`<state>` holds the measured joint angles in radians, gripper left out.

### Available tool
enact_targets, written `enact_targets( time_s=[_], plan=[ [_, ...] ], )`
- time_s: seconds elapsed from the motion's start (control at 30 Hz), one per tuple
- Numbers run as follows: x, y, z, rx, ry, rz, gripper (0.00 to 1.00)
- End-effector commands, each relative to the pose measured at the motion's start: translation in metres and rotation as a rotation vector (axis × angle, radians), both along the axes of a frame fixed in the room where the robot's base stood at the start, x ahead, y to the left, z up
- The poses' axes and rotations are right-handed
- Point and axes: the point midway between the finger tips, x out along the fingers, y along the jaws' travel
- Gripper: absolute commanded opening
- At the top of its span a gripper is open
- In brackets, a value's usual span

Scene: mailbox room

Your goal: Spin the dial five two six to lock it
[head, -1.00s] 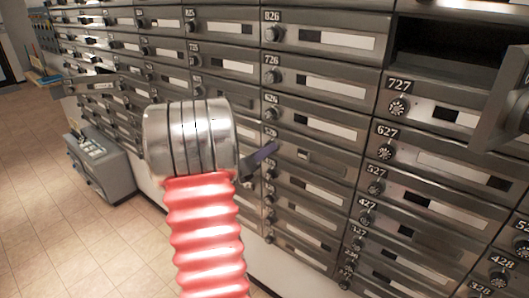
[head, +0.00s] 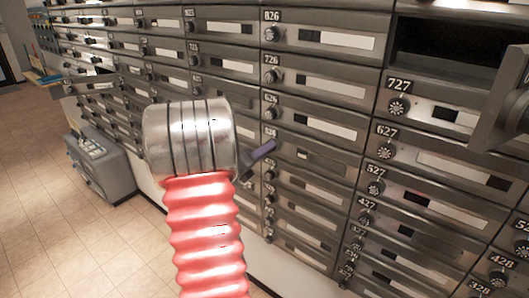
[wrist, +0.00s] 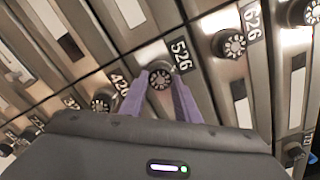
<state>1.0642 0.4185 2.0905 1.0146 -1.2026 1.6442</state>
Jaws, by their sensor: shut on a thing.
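In the head view, one purple finger of my gripper (head: 262,151) shows at the box column, and my arm hides most of the gripper and the 526 dial. The 526 drawer front looks flush with its neighbours.
The dials of 626 (wrist: 229,44) and 426 (wrist: 101,100) stick out close to my gripper. A grey box (head: 100,165) stands on the floor at left; the tiled floor in front is clear.

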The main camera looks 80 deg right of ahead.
Motion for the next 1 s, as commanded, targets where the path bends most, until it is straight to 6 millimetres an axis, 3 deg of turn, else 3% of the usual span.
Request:
enact_targets(
  time_s=[0.23,0.27,0.5,0.83,1.0],
  plan=[
    [0.002,0.0,-0.002,0.005,0.001,0.004,0.07],
    [0.002,0.0,-0.002,0.005,0.001,0.004,0.3],
    [0.001,0.0,-0.001,0.003,0.0,0.003,0.47],
    [0.001,0.002,-0.001,0.001,0.0,0.002,0.48],
    [0.007,0.013,-0.001,0.002,-0.001,0.004,0.48]
  ],
)
